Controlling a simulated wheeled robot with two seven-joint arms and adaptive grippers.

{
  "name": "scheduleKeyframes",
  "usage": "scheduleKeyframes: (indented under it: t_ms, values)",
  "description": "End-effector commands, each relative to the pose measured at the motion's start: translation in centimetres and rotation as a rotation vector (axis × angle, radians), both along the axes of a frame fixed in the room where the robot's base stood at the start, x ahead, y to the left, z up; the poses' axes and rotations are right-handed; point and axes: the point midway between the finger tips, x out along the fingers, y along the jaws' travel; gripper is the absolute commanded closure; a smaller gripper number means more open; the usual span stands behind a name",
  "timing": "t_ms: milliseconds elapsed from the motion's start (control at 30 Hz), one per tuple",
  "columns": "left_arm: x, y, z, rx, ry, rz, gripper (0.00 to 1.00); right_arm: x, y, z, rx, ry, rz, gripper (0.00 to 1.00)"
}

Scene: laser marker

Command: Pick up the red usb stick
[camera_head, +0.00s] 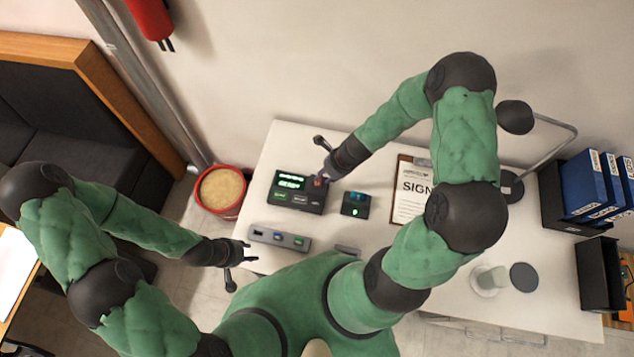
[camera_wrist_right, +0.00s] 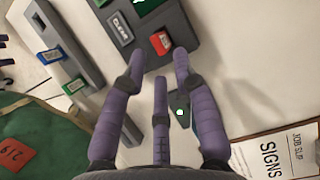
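A small red block that looks like the red usb stick (camera_wrist_right: 160,42) sits at the edge of the dark marker device (camera_wrist_right: 186,20) in the right wrist view. It is partly visible in the head view (camera_head: 318,182). Whether it is in a slot or on top, I cannot tell. My right gripper (camera_wrist_right: 160,66) is open, with its fingers spread just short of the red block and nothing between them. In the head view the right gripper (camera_head: 322,172) is over the device's right end. My left gripper (camera_head: 240,262) is open and empty, off the table's left front edge.
A grey rack (camera_head: 268,236) holds a blue and a green stick. A small dark box (camera_head: 356,204) with a lit display stands right of the device. A clipboard (camera_head: 408,200), a lamp and a glass are further right. A red bin (camera_head: 222,190) stands left of the table.

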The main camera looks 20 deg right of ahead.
Motion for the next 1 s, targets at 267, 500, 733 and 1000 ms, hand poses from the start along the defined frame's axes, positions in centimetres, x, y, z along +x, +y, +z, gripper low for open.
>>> scheduleKeyframes:
  t_ms: [267,500,733,1000]
  values:
    - [0.1,0.0,-1.4,0.000,-0.002,0.001,0.60,0.3,0.8,-2.4,-0.001,-0.001,0.003,0.71]
    - [0.1,0.0,-2.6,0.000,-0.002,0.001,0.60,0.9,1.7,-5.0,-0.003,-0.002,0.002,0.71]
    - [0.1,0.0,-2.6,0.000,-0.002,0.001,0.60,1.0,1.8,-5.3,-0.002,-0.001,0.001,0.71]
    - [0.1,0.0,-2.6,0.000,-0.002,0.001,0.60,1.0,1.8,-5.2,-0.002,-0.001,0.001,0.98]
